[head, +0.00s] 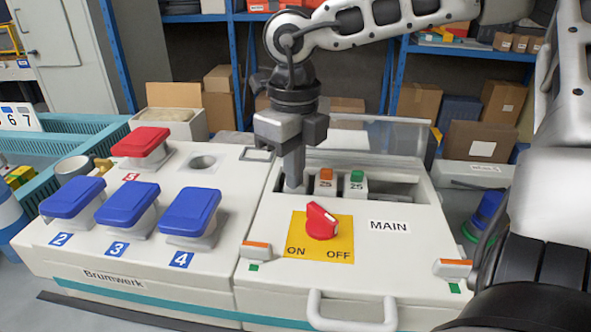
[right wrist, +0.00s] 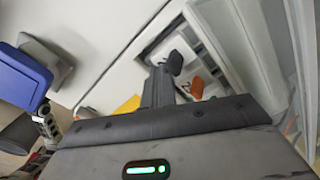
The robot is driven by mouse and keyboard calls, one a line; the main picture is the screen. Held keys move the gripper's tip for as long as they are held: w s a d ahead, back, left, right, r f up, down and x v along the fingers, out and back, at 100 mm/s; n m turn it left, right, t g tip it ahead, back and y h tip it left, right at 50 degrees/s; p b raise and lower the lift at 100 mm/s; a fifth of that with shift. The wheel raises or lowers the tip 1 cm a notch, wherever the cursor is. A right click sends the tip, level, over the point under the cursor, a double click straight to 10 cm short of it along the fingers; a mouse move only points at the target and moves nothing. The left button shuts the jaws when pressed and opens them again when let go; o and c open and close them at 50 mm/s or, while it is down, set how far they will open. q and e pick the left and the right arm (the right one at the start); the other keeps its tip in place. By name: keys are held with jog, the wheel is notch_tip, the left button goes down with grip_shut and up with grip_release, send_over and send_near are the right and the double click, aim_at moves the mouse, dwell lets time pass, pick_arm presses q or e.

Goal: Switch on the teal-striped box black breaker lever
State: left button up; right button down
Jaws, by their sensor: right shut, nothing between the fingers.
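The teal-striped box (head: 395,255) has an open recess (head: 400,188) with a row of breakers. An orange-topped breaker (head: 325,180) and a green-topped breaker (head: 356,183) stand in it. My right gripper (head: 294,186) is shut and empty, pointing down at the left end of the recess. In the right wrist view my shut fingers (right wrist: 158,84) are close beside a black lever (right wrist: 174,62); I cannot tell whether they touch. An orange lever (right wrist: 197,88) is beyond it. In the head view my gripper hides the black lever. My left gripper is not in view.
A clear lid (head: 370,135) stands open behind the recess. A red rotary knob (head: 320,222) sits on a yellow ON/OFF plate in front. To the left are blue covers (head: 190,212) and a red cover (head: 140,141). A white handle (head: 352,322) juts from the front.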

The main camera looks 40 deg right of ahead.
jog(key=shift+w+d, duration=0.45)
jog(key=shift+d, duration=0.1)
jog(key=shift+s+a+r+p, duration=0.15)
jog(key=shift+r+p, duration=0.65)
jog(key=shift+r, duration=0.7)
jog(key=shift+s+a+r+p, duration=0.15)
jog(key=shift+r+p, duration=0.65)
jog(key=shift+r, duration=0.65)
jog(key=shift+w, duration=0.1)
